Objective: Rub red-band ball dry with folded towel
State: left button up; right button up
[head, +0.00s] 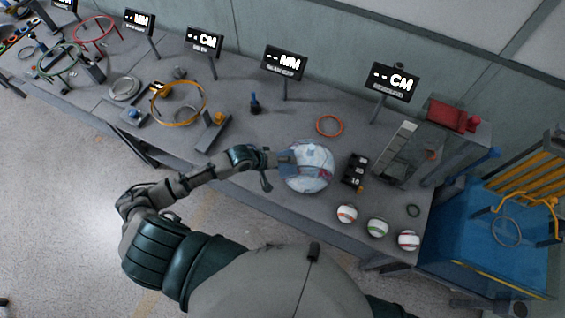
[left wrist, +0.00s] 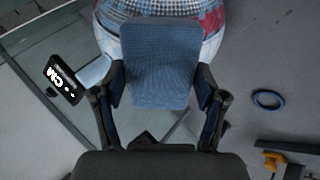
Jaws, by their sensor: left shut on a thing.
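My left gripper (head: 272,160) is shut on a folded blue towel (left wrist: 160,65), gripped between its two fingers (left wrist: 160,100). The towel (head: 287,160) overlaps the left side of a large pale ball (head: 312,178). This ball has blue and red markings and shows behind the towel in the left wrist view (left wrist: 214,18). I cannot tell if towel and ball touch. A small white ball with a red band (head: 409,240) sits at the table's front right. Small balls with an orange band (head: 347,214) and a green band (head: 378,228) sit left of it. My right gripper is out of view.
The grey table (head: 280,213) has free room left of the small balls. A dark block with white marks (head: 355,171) stands right of the large ball. A red ring (head: 329,126) lies behind it.

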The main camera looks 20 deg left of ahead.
pick_arm(q)
jog(key=shift+w+d+f, duration=0.2)
jog(key=shift+w+f, duration=0.1)
jog(key=shift+f, duration=0.1)
dwell(0.5)
